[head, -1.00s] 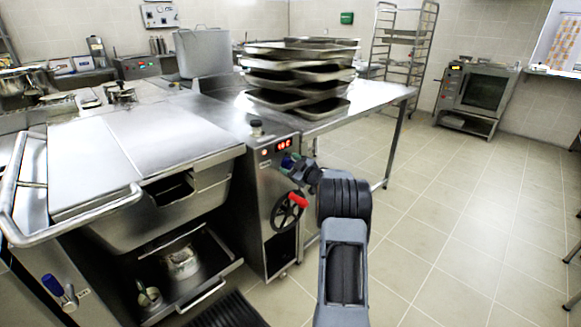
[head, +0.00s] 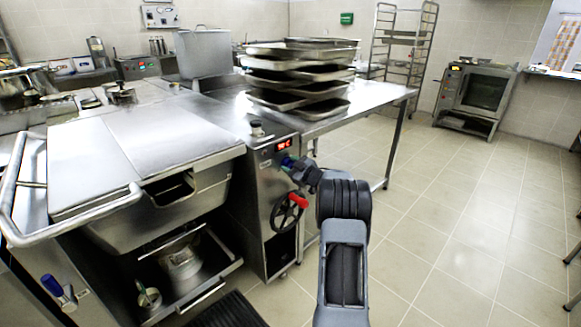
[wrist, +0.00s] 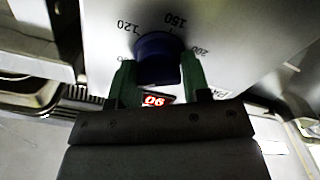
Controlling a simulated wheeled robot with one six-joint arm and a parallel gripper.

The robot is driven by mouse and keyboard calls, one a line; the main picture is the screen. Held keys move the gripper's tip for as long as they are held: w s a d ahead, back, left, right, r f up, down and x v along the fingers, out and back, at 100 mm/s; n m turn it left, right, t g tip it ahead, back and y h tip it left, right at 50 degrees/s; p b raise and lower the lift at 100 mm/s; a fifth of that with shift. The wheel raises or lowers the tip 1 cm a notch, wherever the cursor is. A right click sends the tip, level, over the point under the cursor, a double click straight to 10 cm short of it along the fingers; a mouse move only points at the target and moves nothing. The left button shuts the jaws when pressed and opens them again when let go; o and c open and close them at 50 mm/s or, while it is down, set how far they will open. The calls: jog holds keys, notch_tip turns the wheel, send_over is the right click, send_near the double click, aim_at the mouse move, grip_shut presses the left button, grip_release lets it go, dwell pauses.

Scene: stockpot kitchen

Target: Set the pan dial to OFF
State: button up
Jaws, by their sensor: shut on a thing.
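The pan dial (wrist: 157,60) is a dark blue round knob on the steel control panel (wrist: 225,30). In the wrist view it sits between the two green fingers of my gripper (wrist: 158,80), which is shut on it. No OFF mark or pointer can be made out. The display also shows in the wrist view (wrist: 153,100), lit with red digits.
A black handwheel with a red handle (head: 298,201) is just below my gripper. The closed tilting pan (head: 130,155) stands to the left. Stacked steel trays (head: 300,75) lie on the table (head: 375,93) behind. The tiled floor (head: 460,220) on the right is open.

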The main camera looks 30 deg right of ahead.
jog(key=n+b, duration=0.2)
jog(key=shift+f+n, duration=0.25)
jog(key=shift+n, duration=0.05)
jog(key=n+b, duration=0.3)
jog(key=shift+a+f+n, duration=0.1)
jog(key=shift+n, duration=0.2)
jog(key=n+b, duration=0.4)
jog(key=n, duration=0.1)
jog(key=shift+n+b, duration=0.3)
jog(key=o, duration=0.9)
jog(key=shift+c, duration=0.2)
jog(key=s+d+p, duration=0.2)
jog(key=s, duration=1.1)
jog(key=shift+s+d+p, duration=0.2)
jog(key=shift+s+p, duration=0.15)
